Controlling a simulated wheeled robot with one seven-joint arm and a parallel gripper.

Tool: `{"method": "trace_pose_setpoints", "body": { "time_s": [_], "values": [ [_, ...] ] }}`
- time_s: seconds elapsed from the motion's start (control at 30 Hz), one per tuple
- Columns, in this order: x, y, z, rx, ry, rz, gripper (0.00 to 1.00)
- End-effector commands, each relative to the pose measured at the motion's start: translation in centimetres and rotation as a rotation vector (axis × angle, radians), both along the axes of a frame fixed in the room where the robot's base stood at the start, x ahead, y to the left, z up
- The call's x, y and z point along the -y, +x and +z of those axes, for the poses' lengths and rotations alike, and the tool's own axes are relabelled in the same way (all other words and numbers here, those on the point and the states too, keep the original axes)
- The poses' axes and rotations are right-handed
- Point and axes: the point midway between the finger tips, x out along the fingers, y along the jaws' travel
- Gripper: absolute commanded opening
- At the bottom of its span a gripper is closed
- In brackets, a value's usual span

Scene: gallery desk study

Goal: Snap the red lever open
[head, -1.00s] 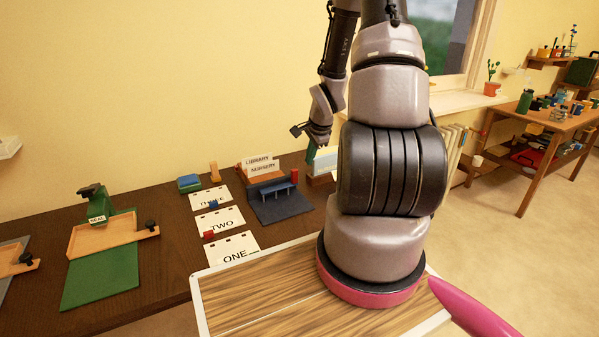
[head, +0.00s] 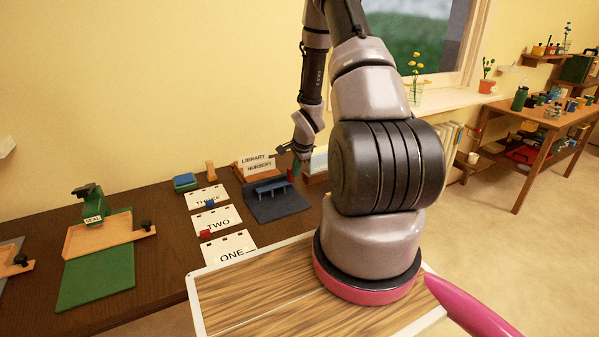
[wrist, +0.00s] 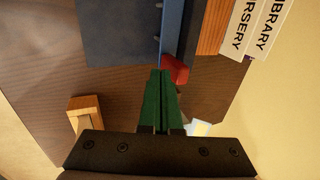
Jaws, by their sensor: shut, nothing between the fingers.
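The red lever (head: 291,175) stands at the right end of a blue bar (head: 271,188) on a dark grey-blue base (head: 279,207), on the desk. In the wrist view the red lever (wrist: 177,69) shows just beyond and slightly right of my green fingertips. My gripper (wrist: 161,75) is shut, with its fingers together and nothing between them. Its tips are close to the lever and the end of the bar; I cannot tell whether they touch. In the head view my gripper (head: 295,166) is small and partly blends with the lever.
The LIBRARY and NURSERY cards (head: 257,163) stand in a wooden holder behind the base. A wooden block (wrist: 85,113) lies near my gripper in the wrist view. Cards numbered ONE, TWO and THREE (head: 220,220) lie to the left. A green mat (head: 97,279) lies farther left.

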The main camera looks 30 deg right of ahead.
Motion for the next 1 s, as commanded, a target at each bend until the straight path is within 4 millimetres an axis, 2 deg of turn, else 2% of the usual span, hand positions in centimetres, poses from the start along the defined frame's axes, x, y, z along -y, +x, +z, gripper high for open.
{"method": "trace_pose_setpoints", "body": {
  "time_s": [0.47,1.0],
  "values": [
    [-0.03,0.48,0.07,-0.002,0.0,0.0,0.0],
    [-0.03,1.15,0.54,-0.082,-0.003,0.0,0.0]
  ]
}}
